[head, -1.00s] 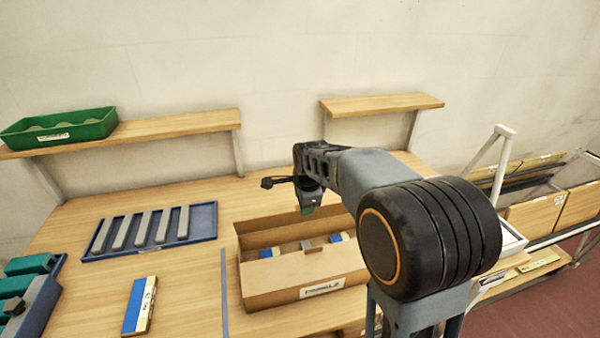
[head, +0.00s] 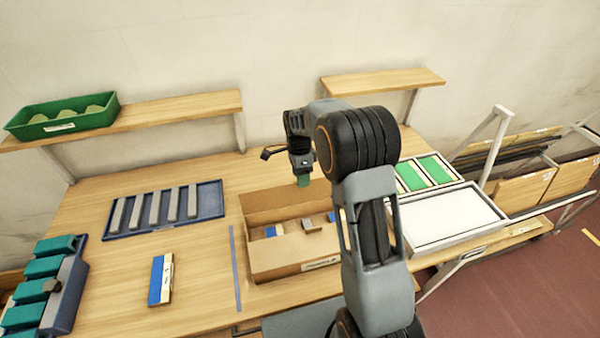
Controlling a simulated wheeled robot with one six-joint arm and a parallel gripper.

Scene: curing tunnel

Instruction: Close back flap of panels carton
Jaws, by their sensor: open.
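The panels carton (head: 262,262) is an open brown cardboard box on the bench, with a white label on its front. Blue-and-white pieces and a small grey block show inside it. Its back flap (head: 270,203) stands up along the far side, and the carton's top is uncovered. My gripper (head: 304,181) is open and points down at the top edge of the back flap. Its green tips overlap the flap in the picture; I cannot tell whether they touch it. My arm hides the carton's right end.
A blue tray of grey bars (head: 206,211) and a blue-and-white box (head: 161,279) lie left of the carton. Teal blocks (head: 40,268) sit at far left. A white tray (head: 445,218) is at right. Two wall shelves (head: 180,112) (head: 385,82) hang behind.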

